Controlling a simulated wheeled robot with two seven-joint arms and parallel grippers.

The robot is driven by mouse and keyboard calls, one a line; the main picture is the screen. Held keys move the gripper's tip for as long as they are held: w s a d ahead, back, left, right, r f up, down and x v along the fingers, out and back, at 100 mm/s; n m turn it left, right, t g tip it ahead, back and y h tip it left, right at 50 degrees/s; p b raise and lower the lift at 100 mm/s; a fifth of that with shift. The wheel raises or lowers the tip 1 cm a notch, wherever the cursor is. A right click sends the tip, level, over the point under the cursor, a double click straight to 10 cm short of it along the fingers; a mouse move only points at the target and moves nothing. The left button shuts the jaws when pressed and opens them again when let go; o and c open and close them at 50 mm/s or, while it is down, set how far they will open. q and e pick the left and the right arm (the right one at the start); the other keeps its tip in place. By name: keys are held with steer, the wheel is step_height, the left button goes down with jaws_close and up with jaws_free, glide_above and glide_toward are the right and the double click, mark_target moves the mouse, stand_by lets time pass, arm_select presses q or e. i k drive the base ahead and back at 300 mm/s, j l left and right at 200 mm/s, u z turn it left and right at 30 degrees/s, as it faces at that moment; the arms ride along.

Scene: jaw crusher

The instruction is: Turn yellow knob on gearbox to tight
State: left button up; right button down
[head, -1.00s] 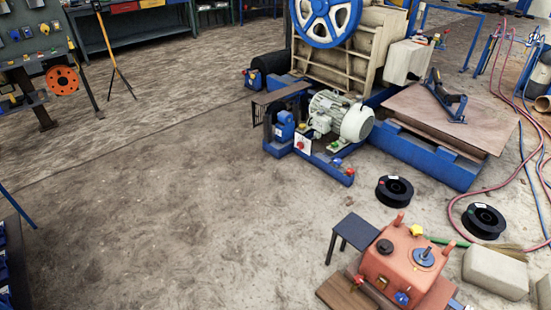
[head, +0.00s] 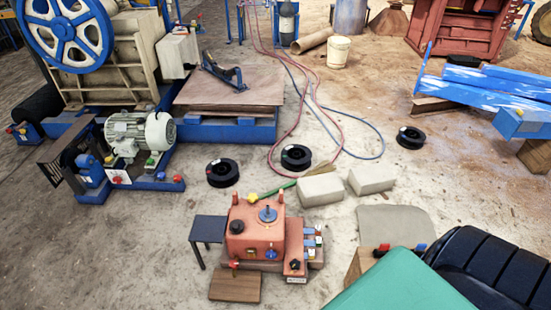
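The orange-red gearbox (head: 255,230) stands on the floor at the lower middle of the head view. A small yellow knob (head: 252,197) sits at its back top edge, left of centre. The gearbox also carries a black cap, a blue round fitting on top and a blue knob (head: 271,253) low on its front. The knob's setting is too small to read. Neither of my grippers shows in the head view.
A small dark table (head: 207,229) stands left of the gearbox, and a wooden board (head: 235,287) lies in front. Pale blocks (head: 321,189) and black spools (head: 296,157) lie behind. A green panel (head: 390,285) and black seat (head: 490,262) fill the lower right. Floor at lower left is clear.

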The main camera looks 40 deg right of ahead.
mark_target(253, 197)
steer(key=z, duration=1)
